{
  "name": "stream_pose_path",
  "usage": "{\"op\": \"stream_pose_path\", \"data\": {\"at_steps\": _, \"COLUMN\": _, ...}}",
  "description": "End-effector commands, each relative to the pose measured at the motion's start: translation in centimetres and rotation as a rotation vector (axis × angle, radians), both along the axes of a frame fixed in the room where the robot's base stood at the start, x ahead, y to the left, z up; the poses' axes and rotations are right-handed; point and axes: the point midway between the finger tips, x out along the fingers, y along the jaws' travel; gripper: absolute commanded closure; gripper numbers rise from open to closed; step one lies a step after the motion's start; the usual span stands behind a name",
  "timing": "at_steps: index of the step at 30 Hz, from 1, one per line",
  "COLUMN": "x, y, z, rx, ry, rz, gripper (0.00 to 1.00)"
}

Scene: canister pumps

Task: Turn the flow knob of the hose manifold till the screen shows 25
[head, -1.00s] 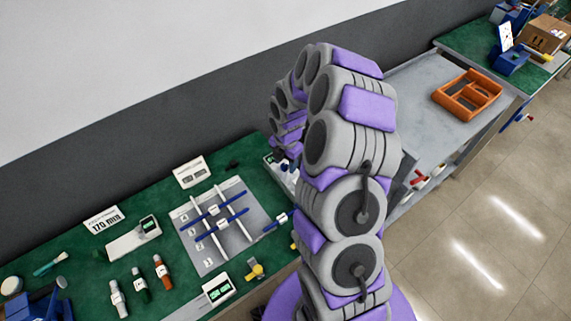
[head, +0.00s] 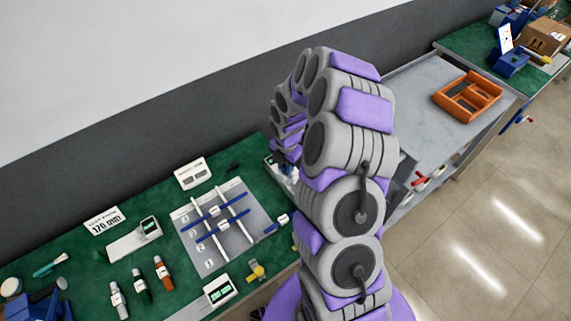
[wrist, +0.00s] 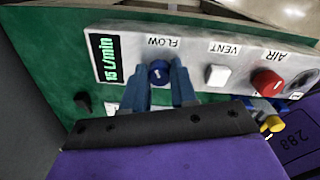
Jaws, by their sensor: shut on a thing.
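The blue flow knob (wrist: 158,72) sits beside the screen, under the label FLOW. My gripper (wrist: 166,80) has its two blue fingers on either side of this knob and is shut on it.
A white VENT button (wrist: 216,75) and a red AIR knob (wrist: 267,82) lie right of the flow knob. A yellow-handled part (wrist: 272,125) is near the panel's edge. In the head view, a grey plate with blue bars (head: 238,255) and several tools lie on the green bench.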

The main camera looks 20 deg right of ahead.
Motion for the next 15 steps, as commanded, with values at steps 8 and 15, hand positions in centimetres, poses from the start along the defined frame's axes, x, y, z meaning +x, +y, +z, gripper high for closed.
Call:
{"op": "stream_pose_path", "data": {"at_steps": 8, "x": -0.02, "y": 0.04, "z": 0.07, "rx": 0.0, "ry": 0.001, "rz": -0.028, "gripper": 1.0}}
{"op": "stream_pose_path", "data": {"at_steps": 15, "x": -0.11, "y": 0.04, "z": 0.18, "rx": 0.0, "ry": 0.006, "rz": -0.153, "gripper": 1.0}}
